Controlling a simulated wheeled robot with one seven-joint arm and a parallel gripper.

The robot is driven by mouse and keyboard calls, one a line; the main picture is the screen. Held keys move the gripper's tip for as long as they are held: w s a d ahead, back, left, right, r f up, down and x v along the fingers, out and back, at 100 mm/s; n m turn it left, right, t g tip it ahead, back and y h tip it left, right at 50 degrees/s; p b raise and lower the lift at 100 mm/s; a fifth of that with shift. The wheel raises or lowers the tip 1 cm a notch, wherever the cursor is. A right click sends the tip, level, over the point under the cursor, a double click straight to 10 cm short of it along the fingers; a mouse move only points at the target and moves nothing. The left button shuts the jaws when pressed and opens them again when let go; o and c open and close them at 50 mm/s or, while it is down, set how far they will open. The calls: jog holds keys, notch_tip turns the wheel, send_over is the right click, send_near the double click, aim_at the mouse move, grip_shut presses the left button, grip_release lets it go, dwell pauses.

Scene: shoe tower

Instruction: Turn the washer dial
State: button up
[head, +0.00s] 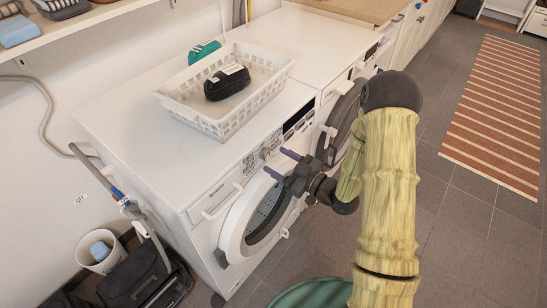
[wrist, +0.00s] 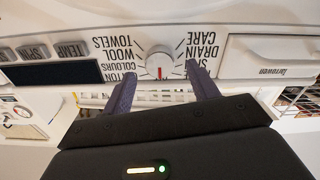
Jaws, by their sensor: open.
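The white washer (head: 160,150) stands in front of me, its round door (head: 232,240) low on the front. In the wrist view, which is upside down, its white round dial (wrist: 159,58) has a red mark and printed labels on both sides, among them WOOL, COLOURS, DRAIN and CARE. In the head view the dial (head: 265,153) is small and just beyond the fingertips. My gripper (head: 275,162) is open in front of the panel. In the wrist view my gripper (wrist: 161,72) has one purple finger on each side of the dial; I cannot tell whether either touches it.
A bin (head: 100,257) and a black vacuum-like appliance (head: 135,280) stand on the floor at left. A striped rug (head: 497,115) lies at right.

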aim_at(266, 154)
jog(key=shift+x, duration=1.35)
jog(key=c, duration=1)
